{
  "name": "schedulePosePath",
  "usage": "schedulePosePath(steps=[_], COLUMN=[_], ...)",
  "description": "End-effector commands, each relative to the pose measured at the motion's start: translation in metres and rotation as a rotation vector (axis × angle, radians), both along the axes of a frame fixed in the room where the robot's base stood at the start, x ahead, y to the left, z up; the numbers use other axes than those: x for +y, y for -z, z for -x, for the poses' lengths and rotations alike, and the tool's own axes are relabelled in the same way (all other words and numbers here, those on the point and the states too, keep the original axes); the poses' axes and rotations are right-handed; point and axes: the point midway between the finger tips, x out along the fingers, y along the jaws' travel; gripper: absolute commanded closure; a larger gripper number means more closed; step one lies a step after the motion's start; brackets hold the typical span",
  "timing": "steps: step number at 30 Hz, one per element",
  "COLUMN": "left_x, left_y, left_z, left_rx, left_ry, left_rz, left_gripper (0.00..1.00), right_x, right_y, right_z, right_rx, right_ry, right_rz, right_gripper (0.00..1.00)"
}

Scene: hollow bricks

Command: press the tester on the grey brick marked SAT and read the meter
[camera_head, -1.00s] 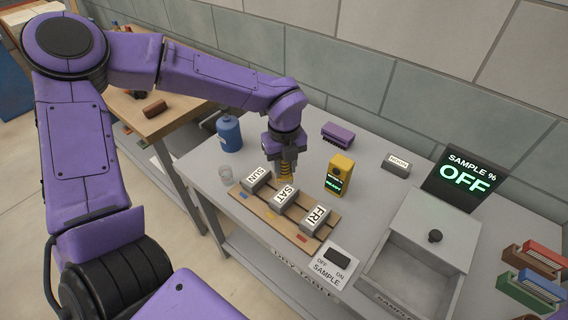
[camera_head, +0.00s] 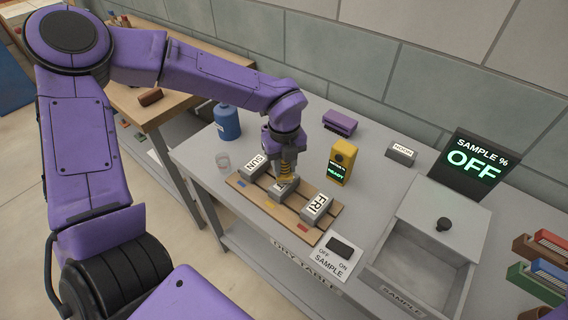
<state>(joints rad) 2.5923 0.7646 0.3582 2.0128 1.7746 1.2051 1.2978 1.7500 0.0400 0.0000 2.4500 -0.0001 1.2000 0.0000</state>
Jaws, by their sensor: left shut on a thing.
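My left gripper (camera_head: 285,146) points down and is shut on a yellow, ribbed tester (camera_head: 287,168). Its lower end is over the grey middle brick (camera_head: 282,190) and hides most of that brick's label, which read SAT earlier. It looks at or just above the brick's top; I cannot tell if it touches. The brick lies on a wooden rack (camera_head: 308,234) between the SUN brick (camera_head: 254,165) and the FRI brick (camera_head: 316,209). A yellow meter (camera_head: 343,155) stands behind the rack, its small green display apparently reading READY. My right gripper is not in view.
A black display (camera_head: 471,164) reads SAMPLE % OFF. An OFF/ON SAMPLE switch (camera_head: 340,246) lies in front of the rack, beside a grey lidded box (camera_head: 420,242).

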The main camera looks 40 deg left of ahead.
Motion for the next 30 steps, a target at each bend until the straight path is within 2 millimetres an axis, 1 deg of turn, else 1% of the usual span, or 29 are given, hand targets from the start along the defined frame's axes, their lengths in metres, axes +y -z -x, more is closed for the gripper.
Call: schedulePosePath(steps=[25, 30], left_x=[0.0, 0.0], left_y=[0.0085, 0.0078], left_z=[-0.0002, -0.0002], left_rx=[-0.001, -0.001], left_ry=[0.0, 0.0], left_rz=[0.001, 0.001], left_gripper=[0.93, 0.93], right_x=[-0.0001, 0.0], right_y=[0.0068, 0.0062], right_z=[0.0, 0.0], right_rx=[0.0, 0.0], right_ry=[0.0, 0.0], right_rz=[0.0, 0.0], right_gripper=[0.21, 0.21])
